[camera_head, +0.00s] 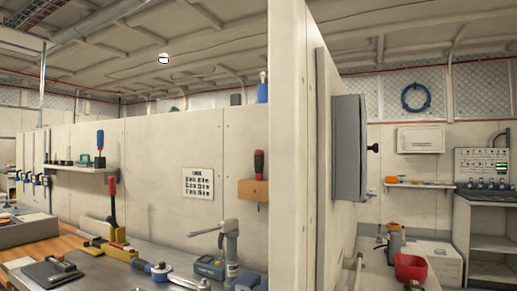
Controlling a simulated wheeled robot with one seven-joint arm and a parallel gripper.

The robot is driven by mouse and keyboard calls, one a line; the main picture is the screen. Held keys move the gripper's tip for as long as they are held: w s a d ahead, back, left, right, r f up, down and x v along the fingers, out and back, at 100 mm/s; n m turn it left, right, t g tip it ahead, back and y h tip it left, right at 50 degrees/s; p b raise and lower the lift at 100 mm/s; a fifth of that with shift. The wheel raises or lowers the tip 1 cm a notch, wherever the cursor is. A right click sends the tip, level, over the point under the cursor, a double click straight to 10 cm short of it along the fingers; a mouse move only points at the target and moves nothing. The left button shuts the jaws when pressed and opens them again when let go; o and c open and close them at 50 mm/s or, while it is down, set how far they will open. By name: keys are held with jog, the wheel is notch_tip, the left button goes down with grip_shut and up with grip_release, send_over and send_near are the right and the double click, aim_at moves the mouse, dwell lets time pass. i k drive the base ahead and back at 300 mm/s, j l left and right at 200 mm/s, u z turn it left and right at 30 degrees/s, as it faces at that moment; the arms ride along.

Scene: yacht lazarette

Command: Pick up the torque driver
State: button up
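I cannot tell for sure which tool is the torque driver. A driver with a red and black handle (259,164) stands upright in a small wooden wall block, its shaft showing below. A blue and black handled driver (100,141) stands upright on a wall shelf at left. A grey power-driver-like tool (231,245) stands upright on the bench, beside a blue-grey box. A red-handled tool (113,200) stands in a yellow holder on the bench. My gripper is not in view.
A tall pale partition (288,150) divides the view, with a grey wall box (348,148) on its right side. The left bench (130,279) is cluttered with tools. At right, a red bowl (410,268) stands on a counter near a shelving unit (490,240).

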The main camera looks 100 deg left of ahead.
aim_at(100, 134)
jog(key=u, duration=3.85)
jog(key=j+z, duration=0.1)
jog(key=z, duration=0.35)
jog(key=i+j+z, duration=0.15)
jog(key=j+z, duration=0.2)
jog(key=j, duration=0.3)
jog(key=j+z, duration=0.3)
jog(key=j, duration=0.35)
